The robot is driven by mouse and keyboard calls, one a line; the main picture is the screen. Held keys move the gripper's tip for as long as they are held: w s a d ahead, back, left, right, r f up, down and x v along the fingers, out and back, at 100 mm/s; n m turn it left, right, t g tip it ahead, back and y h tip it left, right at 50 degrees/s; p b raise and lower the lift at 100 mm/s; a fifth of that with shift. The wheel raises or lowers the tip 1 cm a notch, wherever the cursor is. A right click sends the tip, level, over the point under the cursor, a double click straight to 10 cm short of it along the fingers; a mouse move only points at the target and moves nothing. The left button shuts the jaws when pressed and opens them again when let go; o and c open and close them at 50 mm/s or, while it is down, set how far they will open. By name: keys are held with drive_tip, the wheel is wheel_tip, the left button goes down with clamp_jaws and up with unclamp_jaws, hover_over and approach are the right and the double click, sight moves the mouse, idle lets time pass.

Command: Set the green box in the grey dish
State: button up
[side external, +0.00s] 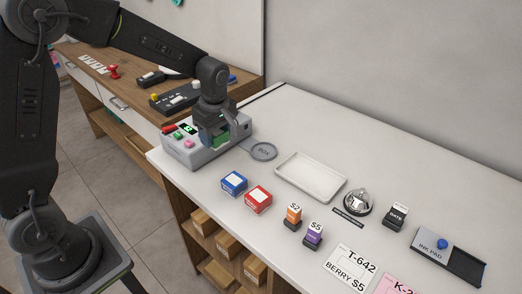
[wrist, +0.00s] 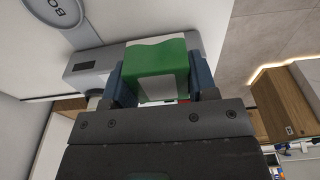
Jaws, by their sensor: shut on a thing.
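The green box (wrist: 158,56) with a pale label sits between the two fingers of my gripper (wrist: 160,76) in the wrist view. My gripper (side external: 218,136) is shut on it. In the side view the green box (side external: 221,141) is mostly hidden by the fingers, over the right part of a grey device with buttons. The round grey dish (side external: 263,156), marked BOX, lies flat on the counter just right of the gripper, apart from it. The dish (wrist: 40,6) also shows partly at the top left in the wrist view. I see nothing in it.
The grey button device (side external: 205,155) stands close under my gripper. A white tray (side external: 311,192) lies right of the dish. A blue box (side external: 234,183) and a red box (side external: 258,199) stand in front. A bell (side external: 358,202) and stamps are farther right.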

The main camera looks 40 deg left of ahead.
drive_tip(key=w+a, duration=0.2)
drive_tip(key=w+a+r, duration=0.1)
drive_tip(key=w+a, duration=0.1)
drive_tip(key=w, duration=0.1)
drive_tip(key=w+a, duration=0.2)
drive_tip(key=w, duration=0.1)
drive_tip(key=shift+w+r, duration=0.15)
drive_tip(key=shift+r, duration=0.15)
drive_tip(key=shift+w, duration=0.3)
hover_over(263, 151)
wheel_tip(263, 151, down, 7)
drive_tip(key=shift+d+r, duration=0.1)
drive_tip(key=shift+d, duration=0.05)
drive_tip(key=shift+f, duration=2)
drive_tip(key=shift+f, duration=0.1)
